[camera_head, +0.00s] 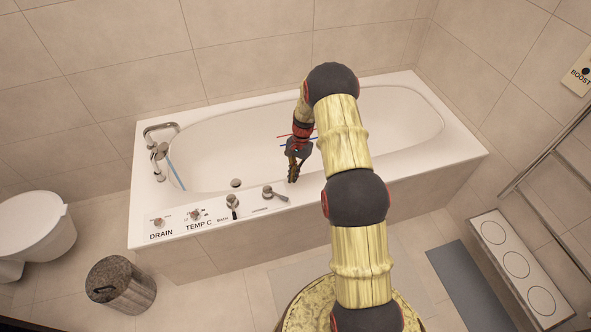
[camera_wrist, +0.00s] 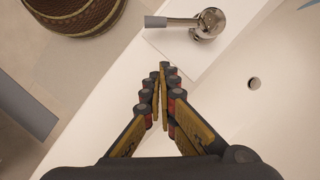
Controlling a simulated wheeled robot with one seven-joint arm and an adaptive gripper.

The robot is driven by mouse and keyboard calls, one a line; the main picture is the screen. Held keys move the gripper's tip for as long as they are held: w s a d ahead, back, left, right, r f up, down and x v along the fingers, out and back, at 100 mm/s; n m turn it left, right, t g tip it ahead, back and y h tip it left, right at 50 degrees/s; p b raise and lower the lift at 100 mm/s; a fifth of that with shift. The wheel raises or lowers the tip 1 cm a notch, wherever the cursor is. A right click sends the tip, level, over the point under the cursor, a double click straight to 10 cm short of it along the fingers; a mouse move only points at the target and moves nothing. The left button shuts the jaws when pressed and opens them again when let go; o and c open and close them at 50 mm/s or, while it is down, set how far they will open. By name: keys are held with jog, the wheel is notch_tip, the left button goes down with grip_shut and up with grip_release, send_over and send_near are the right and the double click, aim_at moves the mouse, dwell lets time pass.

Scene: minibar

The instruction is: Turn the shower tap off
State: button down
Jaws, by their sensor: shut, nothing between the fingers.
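The shower tap is a chrome lever (camera_head: 276,195) on the front rim of the bathtub, the right one of two levers. Its handle points right and outward. In the wrist view a chrome lever (camera_wrist: 207,22) stands at the top, with its grey-ended handle pointing left. My gripper (camera_head: 291,178) is over the front rim, just right of and behind the shower lever in the head view. In the wrist view my gripper (camera_wrist: 164,66) is shut and empty, with its tips below the lever and apart from it.
The other lever (camera_head: 232,206), labelled BATH, stands left of the shower lever. Small knobs (camera_head: 196,214) for drain and temperature sit further left. The bathtub rim (camera_head: 452,157) is clear at right. A bin (camera_head: 121,288) stands on the floor in front of the tub.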

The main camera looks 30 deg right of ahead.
aim_at(276, 195)
jog(key=shift+x, duration=1.1)
jog(key=shift+s+a+b, duration=0.25)
jog(key=shift+a+b, duration=0.05)
jog(key=shift+a, duration=0.25)
jog(key=shift+s+a+b, duration=0.3)
jog(key=shift+a, duration=0.25)
jog(key=shift+s+a, duration=0.35)
jog(key=shift+a, duration=0.2)
jog(key=shift+s, duration=0.1)
jog(key=shift+s+a+m, duration=0.1)
jog(key=shift+a+m, duration=0.1)
jog(key=shift+m, duration=0.2)
